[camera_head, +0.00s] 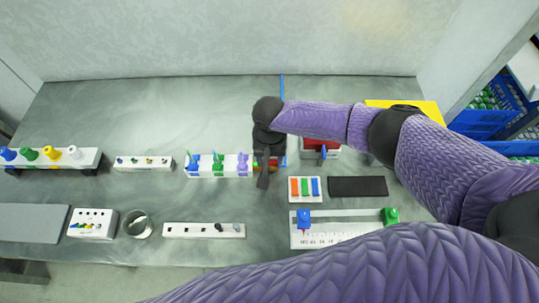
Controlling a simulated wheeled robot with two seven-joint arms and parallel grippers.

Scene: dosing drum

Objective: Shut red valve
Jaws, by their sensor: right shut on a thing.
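A white valve block (231,172) stands mid-table, with a row of coloured valves along it: blue, a green valve (217,163) and a purple valve (242,164). Red of the red valve (258,162) shows at the right part of this row, mostly hidden by my right gripper. My right gripper (263,180) points down over the red valve and is shut on it. The angle of the red handle cannot be told. My left gripper is not in view.
A white tray (305,197) with coloured bars and a dark pad (357,186) lie right of the valve block. A ruled white board (330,239) with blue and green pieces lies in front. A metal cup (138,225) stands front left.

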